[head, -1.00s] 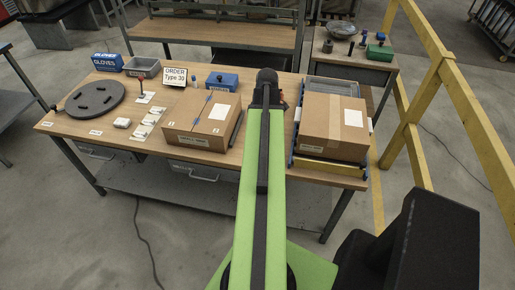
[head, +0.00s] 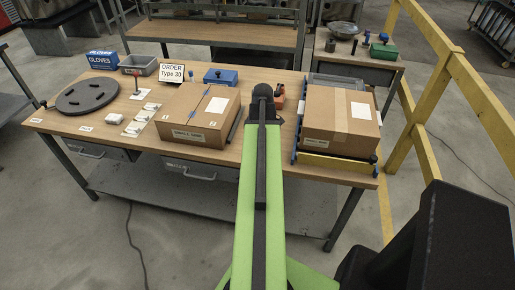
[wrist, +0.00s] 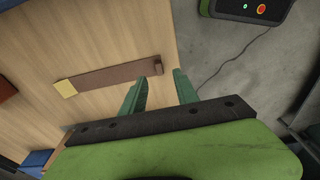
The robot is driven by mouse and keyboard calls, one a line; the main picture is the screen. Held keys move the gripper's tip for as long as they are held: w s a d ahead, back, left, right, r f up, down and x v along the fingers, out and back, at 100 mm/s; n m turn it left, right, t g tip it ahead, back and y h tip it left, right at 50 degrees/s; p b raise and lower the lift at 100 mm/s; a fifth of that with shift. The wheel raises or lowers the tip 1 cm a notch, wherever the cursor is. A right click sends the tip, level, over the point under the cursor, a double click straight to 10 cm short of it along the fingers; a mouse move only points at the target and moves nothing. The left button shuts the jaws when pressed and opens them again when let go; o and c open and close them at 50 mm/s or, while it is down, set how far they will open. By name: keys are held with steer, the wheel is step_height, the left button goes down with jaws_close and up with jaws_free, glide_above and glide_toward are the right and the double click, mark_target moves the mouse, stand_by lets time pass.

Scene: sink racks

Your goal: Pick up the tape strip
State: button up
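In the wrist view, a flat brown strip (wrist: 110,75), which looks like the tape strip, lies on the wooden table top. It has a pale yellow piece at its left end and a small raised brown end at the right. My gripper (wrist: 160,76) is open, with two green fingers apart and nothing seen between them. Its fingertips are near the strip's right end, by the table edge; I cannot tell their height above it. In the head view my arm hides the gripper and the strip.
A taped carton (head: 338,115) stands right of my arm, and a closed carton (head: 201,114) stands left. An orange-red item (head: 279,97) is beside the arm's end. The round black plate (head: 87,96) and small white parts are farther left. A yellow railing (head: 424,150) runs at right.

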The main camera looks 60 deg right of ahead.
step_height(320, 180, down, 5)
steer(key=b, duration=0.5)
steer(key=shift+f, duration=0.15)
jaws_close()
